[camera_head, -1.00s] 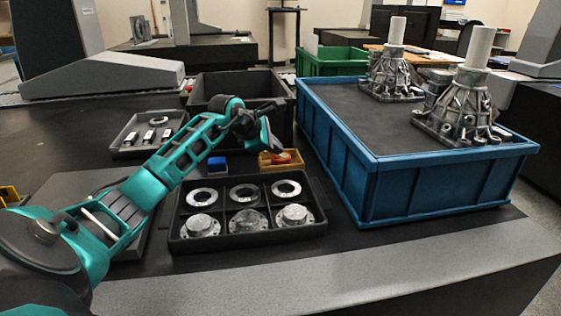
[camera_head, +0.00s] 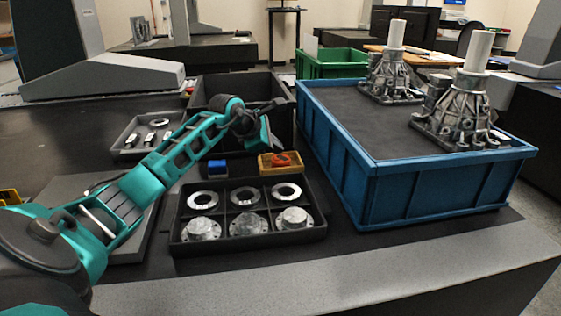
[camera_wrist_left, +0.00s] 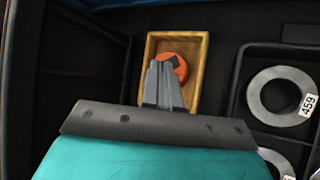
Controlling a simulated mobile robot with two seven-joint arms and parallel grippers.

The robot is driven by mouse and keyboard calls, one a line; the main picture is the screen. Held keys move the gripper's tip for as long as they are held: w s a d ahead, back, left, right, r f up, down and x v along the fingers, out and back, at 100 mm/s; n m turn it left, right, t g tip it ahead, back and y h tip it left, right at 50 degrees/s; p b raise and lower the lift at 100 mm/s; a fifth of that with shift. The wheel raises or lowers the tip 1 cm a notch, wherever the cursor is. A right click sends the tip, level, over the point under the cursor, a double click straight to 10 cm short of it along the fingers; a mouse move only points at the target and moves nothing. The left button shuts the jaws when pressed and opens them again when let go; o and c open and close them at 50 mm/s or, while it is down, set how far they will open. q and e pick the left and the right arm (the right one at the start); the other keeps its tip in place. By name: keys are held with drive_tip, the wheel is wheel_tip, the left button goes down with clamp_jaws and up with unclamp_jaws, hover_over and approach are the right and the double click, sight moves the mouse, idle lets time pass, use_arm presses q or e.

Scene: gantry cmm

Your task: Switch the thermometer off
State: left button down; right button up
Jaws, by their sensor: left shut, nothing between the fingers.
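An orange-red round object (camera_head: 281,159), which I take to be the thermometer, lies in a small yellow-brown tray (camera_head: 266,170) behind the black parts tray. In the left wrist view the orange object (camera_wrist_left: 176,66) sits inside the tray (camera_wrist_left: 197,50); a dark mark shows on it, and my fingers cover part of it. My left gripper (camera_head: 273,143) is shut and empty, just above and behind the small tray. In the left wrist view its closed fingertips (camera_wrist_left: 162,68) overlap the object; I cannot tell whether they touch it. My right gripper is not in view.
A black divided tray (camera_head: 247,249) of metal rings and flanges stands in front. A blue block (camera_head: 218,168) lies left of the small tray. A large blue crate (camera_head: 430,190) with castings stands right, a black bin (camera_head: 222,84) behind. The grey front edge is clear.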

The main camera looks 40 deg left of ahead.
use_arm(q)
drive_tip(key=shift+r, duration=0.15)
drive_tip(key=shift+r+p, duration=2.35)
drive_tip(key=shift+r, duration=0.5)
